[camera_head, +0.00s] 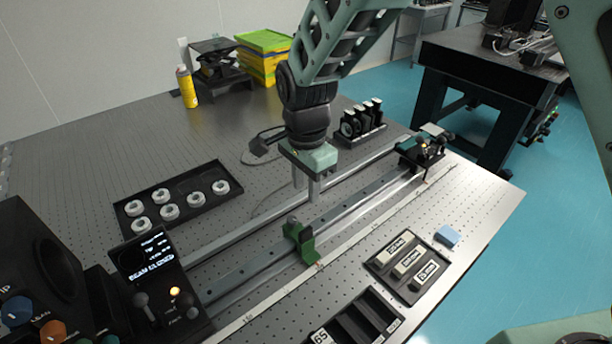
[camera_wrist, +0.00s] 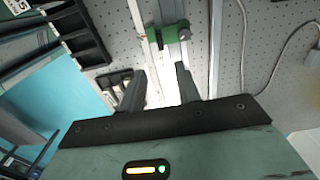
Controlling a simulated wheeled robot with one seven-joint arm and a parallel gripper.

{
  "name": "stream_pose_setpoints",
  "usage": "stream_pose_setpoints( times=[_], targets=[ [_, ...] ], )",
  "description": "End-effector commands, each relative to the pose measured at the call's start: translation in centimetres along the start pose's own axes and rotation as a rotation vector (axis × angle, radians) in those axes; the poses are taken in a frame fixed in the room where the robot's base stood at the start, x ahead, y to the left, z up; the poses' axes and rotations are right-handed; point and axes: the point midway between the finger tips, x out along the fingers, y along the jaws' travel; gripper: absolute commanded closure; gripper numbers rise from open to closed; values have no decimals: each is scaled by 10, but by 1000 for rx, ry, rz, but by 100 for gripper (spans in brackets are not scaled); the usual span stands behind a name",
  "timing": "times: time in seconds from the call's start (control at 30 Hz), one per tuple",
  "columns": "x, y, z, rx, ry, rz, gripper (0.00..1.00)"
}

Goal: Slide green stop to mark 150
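The green stop (camera_head: 301,243) sits on the grey rail (camera_head: 262,265), near the middle of its length. Its foot reaches over the front side to the white scale strip (camera_head: 288,289). A 150 mark cannot be read clearly. My gripper (camera_head: 306,191) is above the table, behind the stop and apart from it, fingers pointing down. In the wrist view the green stop (camera_wrist: 166,37) lies beyond the fingertips of my gripper (camera_wrist: 157,80). The two fingers are spread with nothing between them.
A carriage with dark parts (camera_head: 421,152) stands at the rail's far end. A control box with a lit display (camera_head: 150,262) stands at the near left end. A black tray with labelled blocks (camera_head: 408,265) lies in front. A tray of round optics (camera_head: 177,199) lies behind left.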

Motion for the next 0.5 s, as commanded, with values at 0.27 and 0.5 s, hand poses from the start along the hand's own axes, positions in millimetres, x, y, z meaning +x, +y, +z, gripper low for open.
stream_pose_setpoints(
  times=[0.27, 0.5],
  targets=[
    [-25, 0, 0, 0, 0, 0, 67],
    [-26, 0, 0, 1, 0, 1, 67]
  ],
)
